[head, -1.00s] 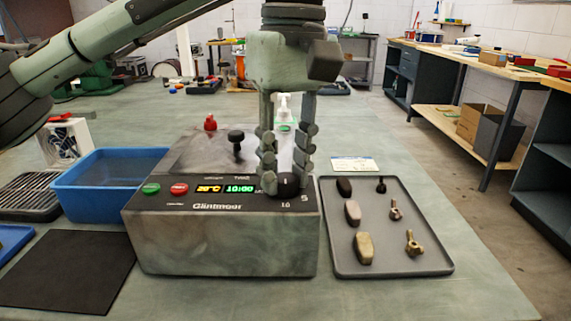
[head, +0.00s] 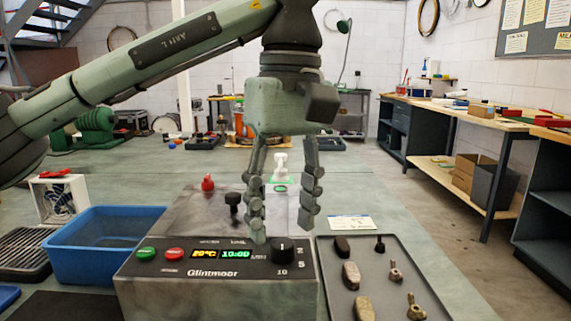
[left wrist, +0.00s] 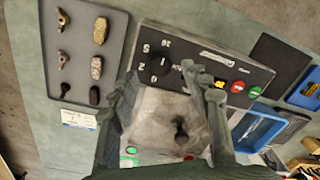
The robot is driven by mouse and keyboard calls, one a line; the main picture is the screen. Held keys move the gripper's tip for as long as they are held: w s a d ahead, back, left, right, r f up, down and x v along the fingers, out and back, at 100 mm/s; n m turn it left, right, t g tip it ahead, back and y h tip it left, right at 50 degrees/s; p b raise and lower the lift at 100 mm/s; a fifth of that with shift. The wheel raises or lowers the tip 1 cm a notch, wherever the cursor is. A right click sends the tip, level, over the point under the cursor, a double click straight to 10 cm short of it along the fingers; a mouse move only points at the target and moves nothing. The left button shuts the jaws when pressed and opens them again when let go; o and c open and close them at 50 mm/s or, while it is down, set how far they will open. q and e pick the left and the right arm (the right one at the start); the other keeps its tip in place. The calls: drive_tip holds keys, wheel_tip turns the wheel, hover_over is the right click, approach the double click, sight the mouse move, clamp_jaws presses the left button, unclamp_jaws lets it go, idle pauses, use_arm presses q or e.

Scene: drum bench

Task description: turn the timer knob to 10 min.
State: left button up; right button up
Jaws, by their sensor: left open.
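The drum bench's control box (head: 215,300) has a dark timer knob (head: 283,251) at the right of its front panel. A light mark on the knob points roughly toward the back. The scale figures 5 and 10 can be read around it. The green display (head: 236,254) reads 10:00. My left gripper (head: 281,230) is open and empty, its fingertips just above and behind the knob, apart from it. In the left wrist view the knob (left wrist: 158,63) shows beyond the open fingers. My right gripper is not in view.
A black plunger-like knob (head: 233,201) and a red one (head: 208,183) stand on the box top.

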sight(288, 240)
use_arm(q)
wheel_tip(288, 240, up, 9)
drive_tip(key=shift+d+r, duration=0.2)
drive_tip(key=shift+d, duration=0.05)
drive_tip(key=shift+w, duration=0.1)
